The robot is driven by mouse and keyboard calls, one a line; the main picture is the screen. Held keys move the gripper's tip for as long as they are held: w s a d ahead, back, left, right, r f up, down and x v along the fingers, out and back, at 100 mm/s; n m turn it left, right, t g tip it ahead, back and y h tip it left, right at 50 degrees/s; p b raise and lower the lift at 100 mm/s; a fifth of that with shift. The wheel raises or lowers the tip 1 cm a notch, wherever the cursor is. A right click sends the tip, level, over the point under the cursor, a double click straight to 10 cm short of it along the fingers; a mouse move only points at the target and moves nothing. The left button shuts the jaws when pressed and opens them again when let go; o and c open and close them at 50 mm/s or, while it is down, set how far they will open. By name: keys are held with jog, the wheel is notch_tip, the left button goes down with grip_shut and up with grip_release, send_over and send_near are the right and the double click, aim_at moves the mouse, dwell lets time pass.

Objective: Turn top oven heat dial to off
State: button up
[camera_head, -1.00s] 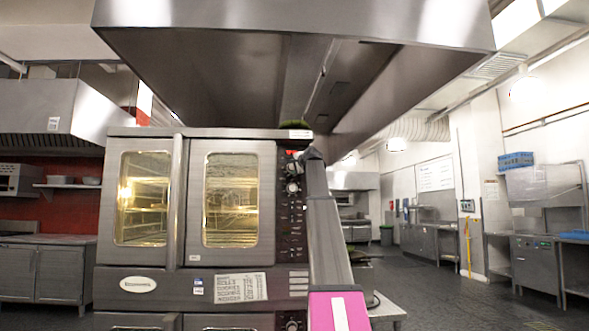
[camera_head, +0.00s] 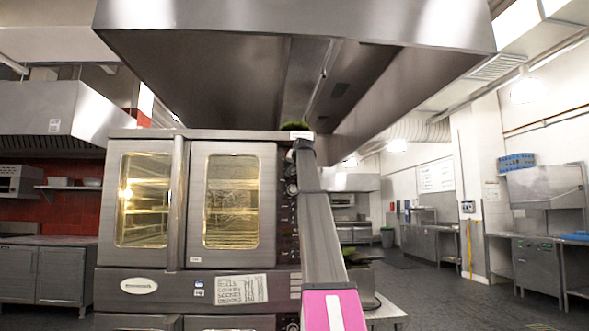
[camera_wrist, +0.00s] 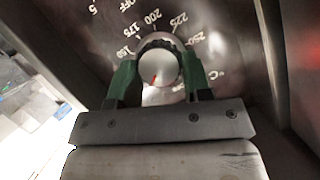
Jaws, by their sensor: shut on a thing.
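The top oven (camera_head: 187,255) stands ahead in the head view, with its dark control panel (camera_head: 287,235) on the right side. In the wrist view a round silver heat dial (camera_wrist: 159,66) with a dark rim sits among printed numbers from 150 to 250. Its red mark points toward the lower left of the picture. The word OFF shows near the top edge. My gripper (camera_wrist: 160,75) has a green finger on each side of the dial and is shut on it.
A large metal hood (camera_head: 290,85) hangs above the oven. A second oven's top edge (camera_head: 225,322) shows below. A low metal table (camera_head: 385,308) stands right of the oven. Open dark floor (camera_head: 430,285) lies further right.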

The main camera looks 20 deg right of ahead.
jog(key=n+h, duration=0.1)
jog(key=n, duration=0.1)
jog(key=n+h, duration=0.2)
jog(key=n+g+h, duration=0.1)
jog(key=n, duration=0.2)
jog(key=shift+w+a+f+h, duration=0.1)
jog(key=shift+a+f+h, duration=0.1)
jog(key=shift+a+h, duration=0.2)
dwell(0.5)
jog(key=o, duration=0.9)
jog(key=shift+r, duration=0.1)
jog(key=v, duration=1)
jog(key=shift+s+a, duration=0.3)
